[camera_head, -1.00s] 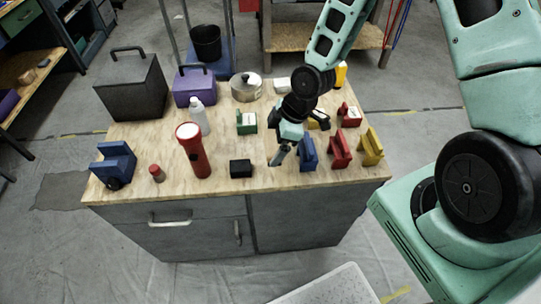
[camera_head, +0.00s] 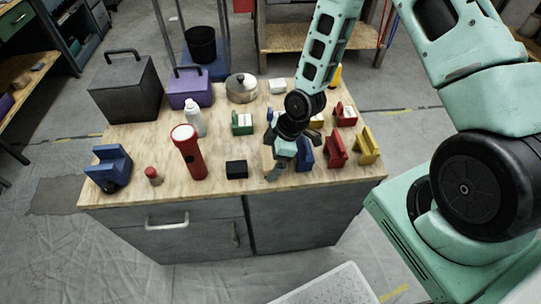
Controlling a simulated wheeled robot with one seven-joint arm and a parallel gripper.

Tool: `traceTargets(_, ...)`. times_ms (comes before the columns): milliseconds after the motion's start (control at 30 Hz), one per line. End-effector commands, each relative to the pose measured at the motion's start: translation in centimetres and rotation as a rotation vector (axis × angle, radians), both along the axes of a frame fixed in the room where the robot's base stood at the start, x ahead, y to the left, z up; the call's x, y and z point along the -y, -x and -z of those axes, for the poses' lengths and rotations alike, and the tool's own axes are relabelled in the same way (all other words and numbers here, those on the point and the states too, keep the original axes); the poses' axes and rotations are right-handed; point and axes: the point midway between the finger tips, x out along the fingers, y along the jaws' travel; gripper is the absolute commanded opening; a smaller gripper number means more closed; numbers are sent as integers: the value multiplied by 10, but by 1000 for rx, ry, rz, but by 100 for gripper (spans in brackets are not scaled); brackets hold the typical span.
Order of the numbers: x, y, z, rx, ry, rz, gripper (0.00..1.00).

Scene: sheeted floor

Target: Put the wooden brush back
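A small brown, wooden-looking piece (camera_head: 267,158) shows at the left side of my gripper (camera_head: 275,172); it may be the wooden brush, but most of it is hidden. My gripper points down, low over the front middle of the workbench (camera_head: 215,188), just left of a blue block-like stand (camera_head: 305,153). Its fingers are small and dark here, and I cannot tell whether they are open or hold the brown piece.
A red stand (camera_head: 336,150) and a yellow stand (camera_head: 367,147) are to the right. A black box (camera_head: 236,169), red flashlight (camera_head: 188,153) and green holder (camera_head: 242,123) are to the left. A pot (camera_head: 241,89) and purple box (camera_head: 190,90) stand behind.

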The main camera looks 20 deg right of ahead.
Motion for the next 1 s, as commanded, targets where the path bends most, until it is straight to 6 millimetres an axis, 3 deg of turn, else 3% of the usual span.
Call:
traceTargets(267, 3, 0, -9, 2, 1, 1, 100)
traceTargets(700, 35, 10, -89, 3, 0, 4, 100)
traceTargets(1000, 43, 15, -114, -2, 6, 1, 100)
